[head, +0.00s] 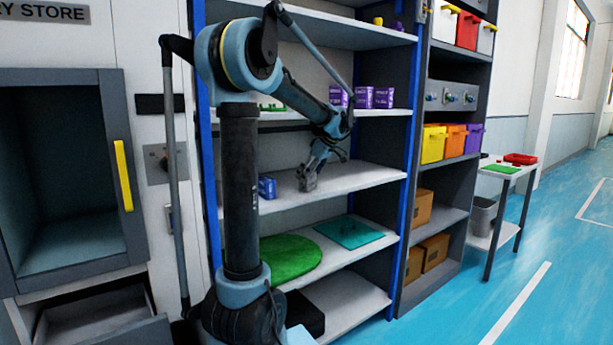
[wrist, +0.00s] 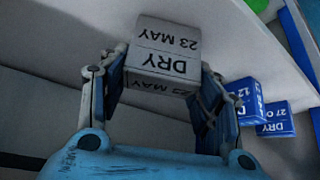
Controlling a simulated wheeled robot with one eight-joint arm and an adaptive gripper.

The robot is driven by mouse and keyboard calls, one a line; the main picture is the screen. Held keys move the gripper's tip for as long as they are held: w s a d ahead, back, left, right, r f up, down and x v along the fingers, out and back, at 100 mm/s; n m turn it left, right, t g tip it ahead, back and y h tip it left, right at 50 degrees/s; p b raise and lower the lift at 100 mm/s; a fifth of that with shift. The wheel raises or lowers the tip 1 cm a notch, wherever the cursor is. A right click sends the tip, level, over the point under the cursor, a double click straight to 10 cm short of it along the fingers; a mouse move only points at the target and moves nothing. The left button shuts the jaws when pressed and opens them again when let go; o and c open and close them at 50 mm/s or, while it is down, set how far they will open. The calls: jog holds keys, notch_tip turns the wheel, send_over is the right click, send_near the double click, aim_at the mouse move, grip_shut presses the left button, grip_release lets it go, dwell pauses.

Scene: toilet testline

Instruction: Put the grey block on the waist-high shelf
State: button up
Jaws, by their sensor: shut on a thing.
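The grey block (wrist: 165,48) has "DRY" and "23 MAY" printed on it. My gripper (wrist: 163,75) is shut on it, with one finger on each side. In the head view my gripper (head: 313,165) points down and holds the block (head: 307,182) over the middle shelf (head: 350,178) of the open rack. The block is at or just above that shelf's surface; I cannot tell whether it touches.
Blue boxes (head: 266,188) stand on the same shelf to the left, and they show in the wrist view (wrist: 245,100). Purple boxes (head: 383,97) stand on the shelf above. A green disc (head: 285,260) and a teal tray (head: 348,232) lie below. The middle shelf's right part is clear.

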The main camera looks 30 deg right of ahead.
jog(key=o, duration=1.2)
jog(key=shift+f, duration=0.1)
jog(key=v, duration=0.7)
jog(key=shift+s+d+r, duration=0.1)
jog(key=shift+r, duration=0.2)
